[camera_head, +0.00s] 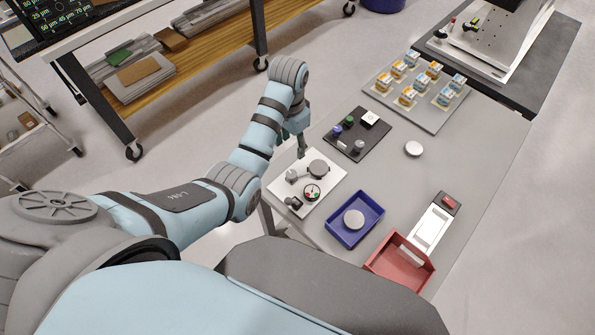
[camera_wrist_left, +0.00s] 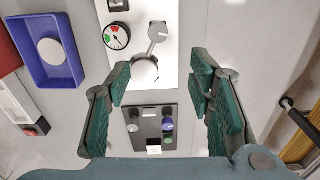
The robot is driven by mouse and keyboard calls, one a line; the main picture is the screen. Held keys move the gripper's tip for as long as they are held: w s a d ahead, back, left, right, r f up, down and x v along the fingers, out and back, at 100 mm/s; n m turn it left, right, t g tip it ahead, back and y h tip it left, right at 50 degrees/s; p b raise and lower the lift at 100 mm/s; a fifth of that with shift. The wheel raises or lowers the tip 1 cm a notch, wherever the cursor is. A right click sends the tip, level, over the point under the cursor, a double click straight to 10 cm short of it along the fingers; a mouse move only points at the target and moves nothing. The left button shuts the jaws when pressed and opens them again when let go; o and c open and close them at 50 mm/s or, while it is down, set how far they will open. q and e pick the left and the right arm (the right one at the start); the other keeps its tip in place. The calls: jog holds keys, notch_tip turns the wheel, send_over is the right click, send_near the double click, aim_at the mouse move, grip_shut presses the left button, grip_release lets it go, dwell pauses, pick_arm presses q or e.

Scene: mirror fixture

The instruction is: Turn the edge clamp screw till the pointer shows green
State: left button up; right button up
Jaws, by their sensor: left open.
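A white fixture plate (camera_head: 327,184) lies on the grey table. It carries a round grey disc (camera_head: 318,168), a smaller grey knob (camera_head: 291,175) joined to it by a short arm, and a dial gauge (camera_head: 312,192). In the left wrist view the disc (camera_wrist_left: 145,71), knob (camera_wrist_left: 158,31) and red-and-green dial (camera_wrist_left: 117,36) show near the top; the pointer is too small to read surely. I cannot tell surely which part is the clamp screw. My left gripper (camera_head: 301,149) is above the plate's far edge, its green-padded fingers (camera_wrist_left: 160,78) open and empty. My right gripper is out of view.
A dark panel with knobs (camera_head: 345,142) lies beyond the plate. A blue tray (camera_head: 335,232) holding a grey disc and a red bin (camera_head: 378,266) stand nearer. A tray of small boxes (camera_head: 437,120) is farther back. The table's middle is mostly clear.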

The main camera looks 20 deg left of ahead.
aim_at(291, 174)
pick_arm(q)
jog(key=f+n+b, duration=0.1)
jog(key=f+n, duration=0.3)
jog(key=n, duration=0.3)
jog(key=f+n+b, duration=0.1)
jog(key=f+n, duration=0.4)
jog(key=n, duration=0.2)
jog(key=f+n+b, duration=0.1)
jog(key=f+n, duration=0.3)
jog(key=n, duration=0.3)
jog(key=shift+s+f, duration=0.2)
jog(key=shift+s, duration=0.1)
jog(key=shift+c, duration=0.6)
grip_shut()
jog(key=shift+r+p, duration=0.1)
jog(key=shift+p, duration=0.2)
